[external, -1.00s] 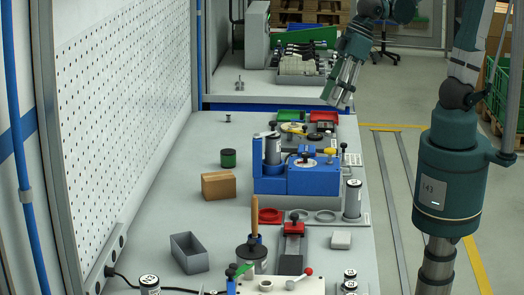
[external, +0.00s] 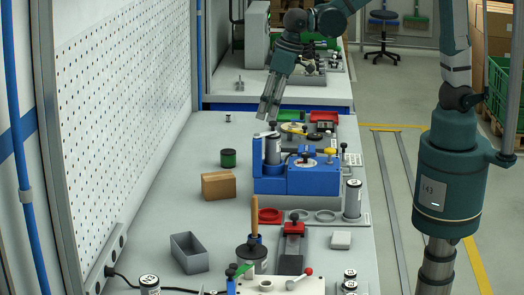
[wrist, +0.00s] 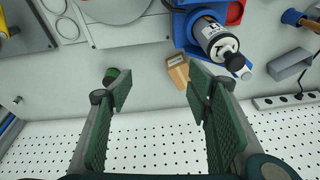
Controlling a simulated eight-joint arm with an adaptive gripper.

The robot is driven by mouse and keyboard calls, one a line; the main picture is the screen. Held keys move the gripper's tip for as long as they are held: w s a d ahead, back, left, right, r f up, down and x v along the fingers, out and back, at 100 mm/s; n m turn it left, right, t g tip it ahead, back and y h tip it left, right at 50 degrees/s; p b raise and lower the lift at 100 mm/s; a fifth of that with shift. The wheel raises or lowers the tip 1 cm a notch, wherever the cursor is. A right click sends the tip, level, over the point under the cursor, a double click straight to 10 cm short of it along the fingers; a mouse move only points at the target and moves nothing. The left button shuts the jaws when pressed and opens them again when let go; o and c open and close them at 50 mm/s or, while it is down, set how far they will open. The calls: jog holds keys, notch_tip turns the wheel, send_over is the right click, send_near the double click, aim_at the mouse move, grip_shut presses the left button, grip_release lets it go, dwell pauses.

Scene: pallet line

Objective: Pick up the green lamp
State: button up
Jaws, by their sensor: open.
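A short dark cylinder with a green band (external: 228,158), which looks like the green lamp, stands upright on the grey bench left of the blue machine. In the wrist view the green lamp (wrist: 111,75) shows by the left finger, partly hidden behind its tip. My gripper (external: 266,114) is open and empty, in the air above the far part of the bench. In the wrist view the fingers of my gripper (wrist: 155,90) are spread wide, with only bare bench between them and a cardboard box near the right finger.
The cardboard box (external: 218,186) sits just in front of the lamp. The blue machine (external: 315,181) with a grey cylinder stands to its right. A grey open bin (external: 189,253) is nearer the camera. A white pegboard wall (external: 125,100) bounds the left side.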

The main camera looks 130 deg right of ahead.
jog(key=d+f+m+g, duration=0.1)
jog(key=d+f, duration=0.3)
jog(key=d, duration=0.2)
jog(key=d+f+m, duration=0.2)
jog(key=d+f, duration=0.1)
jog(key=d, duration=0.3)
jog(key=m+g, duration=0.1)
jog(key=m, duration=0.1)
send_over(231, 150)
jog(key=shift+y, duration=0.3)
jog(key=f, duration=0.6)
jog(key=a+f, duration=0.1)
jog(key=f, duration=0.2)
jog(key=shift+w, duration=0.1)
jog(key=shift+d+f+b, duration=0.15)
jog(key=shift+f+b, duration=0.15)
jog(key=shift+f, duration=0.95)
jog(key=shift+f, duration=0.1)
jog(key=shift+w+d+f, duration=0.1)
jog(key=shift+d+f, duration=0.1)
jog(key=shift+f, duration=1.05)
jog(key=shift+d+f, duration=0.15)
jog(key=shift+f, duration=1.1)
jog(key=c, duration=1)
